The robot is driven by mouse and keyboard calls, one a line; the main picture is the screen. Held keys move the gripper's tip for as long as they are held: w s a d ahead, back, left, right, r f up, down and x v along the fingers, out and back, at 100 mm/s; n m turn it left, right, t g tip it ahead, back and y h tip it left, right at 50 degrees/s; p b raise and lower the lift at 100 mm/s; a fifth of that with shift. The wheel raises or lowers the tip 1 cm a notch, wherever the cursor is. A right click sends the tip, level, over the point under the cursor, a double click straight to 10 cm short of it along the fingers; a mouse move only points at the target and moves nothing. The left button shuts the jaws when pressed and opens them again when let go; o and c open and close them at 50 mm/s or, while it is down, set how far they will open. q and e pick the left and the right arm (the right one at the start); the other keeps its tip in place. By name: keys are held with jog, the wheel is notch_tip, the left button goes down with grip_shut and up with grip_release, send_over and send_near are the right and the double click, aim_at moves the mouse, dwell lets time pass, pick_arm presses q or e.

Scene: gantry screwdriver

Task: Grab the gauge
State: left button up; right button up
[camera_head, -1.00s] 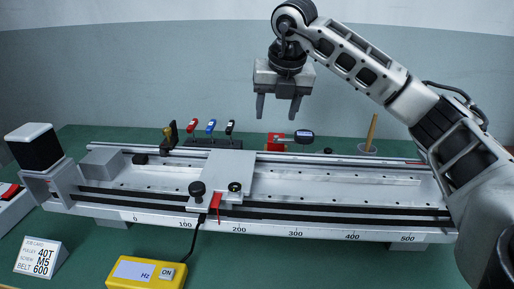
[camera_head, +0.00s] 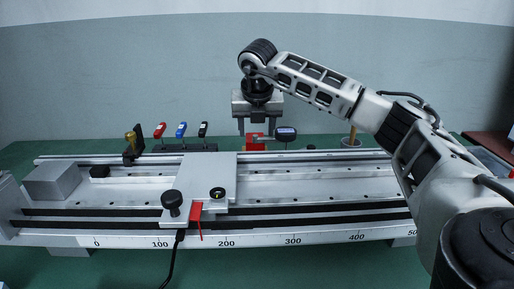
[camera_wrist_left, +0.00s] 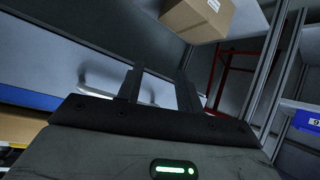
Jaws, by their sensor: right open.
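A dark oval gauge head with a small display (camera_head: 286,133) stands behind the rail, next to a red block (camera_head: 256,142); I cannot tell how the two are joined. My right gripper (camera_head: 258,129) points down above the red block, left of the gauge head, with its fingers apart and nothing seen between them. Its fingertips overlap the block's top in the picture, and contact cannot be told. My left gripper (camera_wrist_left: 158,82) shows in the left wrist view, fingers apart and empty, away from the bench.
A long rail assembly (camera_head: 330,238) with a carriage plate (camera_head: 205,170) crosses the green bench (camera_head: 330,268). Red, blue and black-handled tools (camera_head: 181,130) stand in a rack at left. A cup with a stick (camera_head: 351,141) stands at right. A cardboard box (camera_wrist_left: 197,17) shows in the wrist view.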

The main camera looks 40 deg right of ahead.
jog(key=x, duration=0.4)
jog(key=shift+w+f+b, duration=0.2)
jog(key=shift+f+b, duration=0.1)
jog(key=shift+f, duration=0.05)
jog(key=c, duration=1)
jog(key=shift+r, duration=0.15)
jog(key=shift+c, duration=0.7)
jog(key=shift+r, duration=0.1)
